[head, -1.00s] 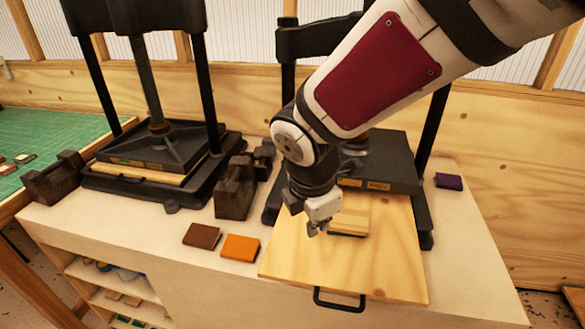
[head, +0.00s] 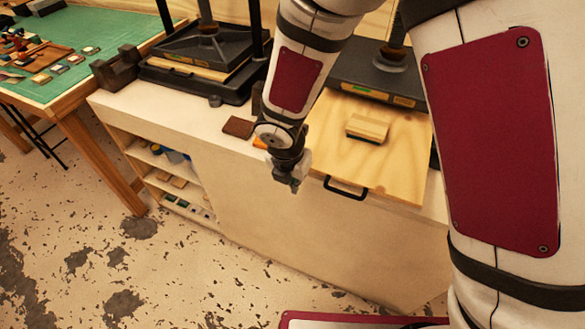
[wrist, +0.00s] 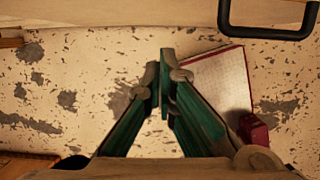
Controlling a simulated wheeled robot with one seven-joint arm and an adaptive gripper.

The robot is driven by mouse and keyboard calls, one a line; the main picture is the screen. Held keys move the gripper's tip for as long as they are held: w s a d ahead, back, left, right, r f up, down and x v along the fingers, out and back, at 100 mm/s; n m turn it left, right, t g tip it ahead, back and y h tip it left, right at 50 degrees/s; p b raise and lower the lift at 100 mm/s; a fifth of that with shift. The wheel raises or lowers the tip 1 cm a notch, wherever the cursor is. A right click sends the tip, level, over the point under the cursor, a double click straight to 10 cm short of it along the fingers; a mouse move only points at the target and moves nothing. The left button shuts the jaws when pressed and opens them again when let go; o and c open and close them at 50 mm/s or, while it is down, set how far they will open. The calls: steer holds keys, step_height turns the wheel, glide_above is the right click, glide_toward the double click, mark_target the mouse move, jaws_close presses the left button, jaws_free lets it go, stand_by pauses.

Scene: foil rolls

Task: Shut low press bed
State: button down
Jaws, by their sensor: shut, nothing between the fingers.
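The low press bed is a pale wooden board (head: 375,168), slid out toward me from under the right-hand press (head: 370,80). Its black handle (head: 346,188) hangs at the bed's front edge, and also shows at the top right in the wrist view (wrist: 268,32). A small wooden block with a dark underside (head: 367,128) lies on the bed. My gripper (head: 291,184) is shut and empty, pointing down in front of the bench, left of the handle. In the wrist view its fingers (wrist: 165,85) meet above the floor, apart from the handle.
A second press (head: 200,70) stands at the left, its bed pushed in. A brown block (head: 238,127) and a partly hidden orange block (head: 259,142) lie on the bench top (head: 130,105). A green-topped table (head: 95,85) is at far left. Floor before the bench is clear.

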mark_target(328, 125)
steer(key=shift+w+d+f+p, duration=0.15)
steer(key=shift+w+d+f, duration=0.2)
steer(key=shift+w, duration=0.4)
steer(key=shift+w+d+f+p, duration=0.2)
steer(key=shift+w+f, duration=0.2)
steer(key=shift+w, duration=0.3)
steer(key=shift+w+d+f+p, duration=0.1)
steer(key=shift+w+d+f, duration=0.25)
steer(key=shift+w, duration=0.4)
steer(key=w+d+b, duration=0.2)
steer(key=w+b, duration=0.1)
steer(key=w, duration=0.3)
steer(key=w+d+b, duration=0.2)
steer(key=w+b, duration=0.1)
steer(key=w, duration=0.4)
steer(key=w+d+b, duration=0.3)
steer(key=w, duration=0.3)
steer(key=shift+w+f+b, duration=0.15)
steer(key=shift+w+b, duration=0.15)
steer(key=shift+b, duration=0.1)
steer(key=shift+w+d+b, duration=0.3)
steer(key=shift+w+d, duration=0.05)
steer(key=shift+w, duration=0.55)
